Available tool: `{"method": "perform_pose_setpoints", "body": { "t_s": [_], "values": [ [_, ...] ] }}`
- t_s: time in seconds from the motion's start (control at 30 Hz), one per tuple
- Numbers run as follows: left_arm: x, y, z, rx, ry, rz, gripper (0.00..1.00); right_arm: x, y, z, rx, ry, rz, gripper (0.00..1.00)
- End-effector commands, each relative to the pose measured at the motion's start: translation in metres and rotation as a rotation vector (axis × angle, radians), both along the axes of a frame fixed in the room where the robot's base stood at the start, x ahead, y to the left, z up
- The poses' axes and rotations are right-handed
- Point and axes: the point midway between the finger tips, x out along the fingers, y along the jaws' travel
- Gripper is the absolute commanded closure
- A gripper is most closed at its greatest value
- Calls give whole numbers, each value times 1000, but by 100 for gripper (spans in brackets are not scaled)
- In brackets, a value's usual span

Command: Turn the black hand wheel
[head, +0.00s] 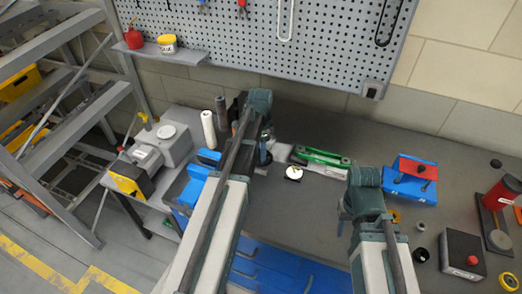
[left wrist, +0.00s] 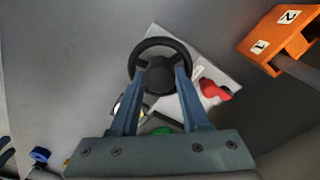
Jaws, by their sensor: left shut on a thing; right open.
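The black hand wheel (left wrist: 160,42) is a round rim with a central hub in the left wrist view. It sits on a pale square plate (left wrist: 221,76). My left gripper (left wrist: 160,72) reaches over the near side of the rim, with its two blue fingers on either side of the hub, shut on the wheel. In the head view my left gripper (head: 265,143) is above the bench behind my arm, which hides the wheel there. My right gripper (head: 345,222) is mostly hidden behind its own wrist, over the bench, away from the wheel.
A red handle (left wrist: 214,89) is close to the wheel's right. An orange block (left wrist: 278,32) marked 1 and 2 stands further right.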

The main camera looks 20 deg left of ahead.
Motion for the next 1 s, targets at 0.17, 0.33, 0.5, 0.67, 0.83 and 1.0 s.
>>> {"method": "perform_pose_setpoints", "body": {
  "t_s": [0.17, 0.33, 0.5, 0.67, 0.83, 1.0],
  "values": [
    [0, 0, 0, 0, 1, -21, 100, 0, 0, 0, 0, 0, 0, 59],
    [0, 0, 0, 0, 1, -25, 100, 0, 0, 0, 0, 0, 0, 59],
    [0, 0, 0, 0, 1, -24, 100, 0, 0, 0, 0, 0, 0, 59],
    [0, 0, 0, 0, 1, -23, 34, 0, 0, 0, 0, 0, 0, 59],
    [0, 0, 0, 0, 1, -23, 24, 0, 0, 0, 0, 0, 0, 59],
    [0, 0, 0, 0, 0, -22, 24, 0, 0, 0, 0, 0, 0, 59]
  ]
}}
